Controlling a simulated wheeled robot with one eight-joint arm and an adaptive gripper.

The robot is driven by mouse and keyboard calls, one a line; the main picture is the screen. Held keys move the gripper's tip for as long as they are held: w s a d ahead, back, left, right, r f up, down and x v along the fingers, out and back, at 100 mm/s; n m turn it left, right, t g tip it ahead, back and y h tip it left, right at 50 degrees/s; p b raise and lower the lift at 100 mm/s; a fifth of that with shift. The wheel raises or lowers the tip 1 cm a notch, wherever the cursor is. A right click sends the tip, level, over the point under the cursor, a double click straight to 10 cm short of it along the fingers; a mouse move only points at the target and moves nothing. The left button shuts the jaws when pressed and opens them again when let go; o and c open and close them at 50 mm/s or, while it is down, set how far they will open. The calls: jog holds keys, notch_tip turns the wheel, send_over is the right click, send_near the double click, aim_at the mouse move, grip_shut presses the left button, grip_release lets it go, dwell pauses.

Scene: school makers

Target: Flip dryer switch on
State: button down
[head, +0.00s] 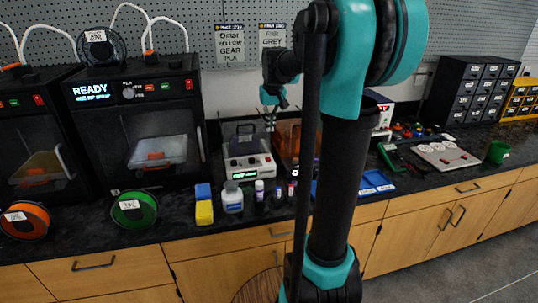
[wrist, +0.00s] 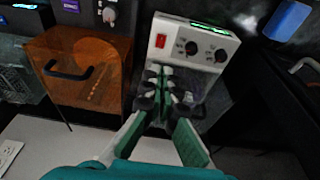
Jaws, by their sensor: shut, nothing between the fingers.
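A white benchtop unit, which looks like the dryer (head: 262,168), stands on the dark counter with a clear handled cover behind its front panel. I cannot tell which way the rocker is set. My gripper (head: 282,102) is above the unit, shut and empty. In the wrist view its fingertips (wrist: 164,88) hide part of the unit, with the switch beyond them. They appear apart from the switch.
An orange see-through box (wrist: 88,75) with a black handle stands beside the unit. Two 3D printers (head: 150,130) stand at the left. My arm hides part of the counter.

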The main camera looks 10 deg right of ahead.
dwell(0.3)
send_near(269, 159)
jog(key=x, duration=0.5)
jog(key=shift+w+a+f, duration=0.1)
jog(key=shift+w+f, duration=0.1)
jog(key=shift+s+f, duration=0.1)
jog(key=shift+f, duration=0.5)
jog(key=shift+s+f, duration=0.15)
jog(key=shift+f, duration=0.25)
jog(key=shift+w+r, duration=0.35)
jog(key=shift+w, duration=0.4)
